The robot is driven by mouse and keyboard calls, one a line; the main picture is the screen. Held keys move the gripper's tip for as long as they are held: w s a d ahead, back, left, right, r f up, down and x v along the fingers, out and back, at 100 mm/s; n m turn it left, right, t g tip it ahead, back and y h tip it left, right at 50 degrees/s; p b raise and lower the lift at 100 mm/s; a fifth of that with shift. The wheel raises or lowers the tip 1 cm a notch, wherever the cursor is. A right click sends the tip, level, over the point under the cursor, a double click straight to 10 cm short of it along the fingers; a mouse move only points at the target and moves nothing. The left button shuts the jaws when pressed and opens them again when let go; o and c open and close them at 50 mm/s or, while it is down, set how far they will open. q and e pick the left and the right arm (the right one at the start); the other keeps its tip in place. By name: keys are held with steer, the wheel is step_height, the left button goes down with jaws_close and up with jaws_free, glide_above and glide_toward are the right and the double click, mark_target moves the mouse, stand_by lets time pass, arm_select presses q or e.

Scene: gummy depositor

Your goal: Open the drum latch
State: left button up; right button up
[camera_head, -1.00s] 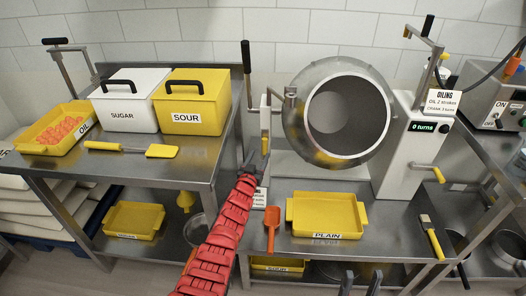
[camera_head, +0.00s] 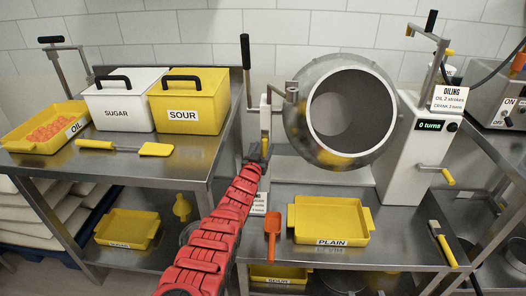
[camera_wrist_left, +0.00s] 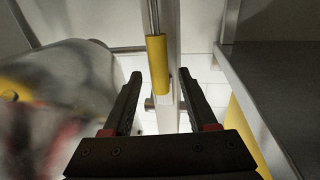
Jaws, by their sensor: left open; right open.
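The steel drum (camera_head: 345,112) hangs with its open mouth facing me. On the post left of it is a thin lever with a yellow grip (camera_head: 265,148), which looks like the latch. My left gripper (camera_head: 258,151) is at this grip, its red arm reaching up from below. In the left wrist view the yellow grip (camera_wrist_left: 157,63) hangs upright just beyond and between the two open black fingers (camera_wrist_left: 158,95). The fingers do not close on it; whether they touch it I cannot tell. My right gripper is not in view.
A tall black-handled lever (camera_head: 246,65) stands left of the drum. The white crank housing (camera_head: 408,165) is on its right. The yellow PLAIN tray (camera_head: 328,242) and an orange scoop (camera_head: 272,235) lie below. The SOUR bin (camera_head: 188,103) sits on the left table.

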arm_select(q)
jaws_close()
stand_by(1.3)
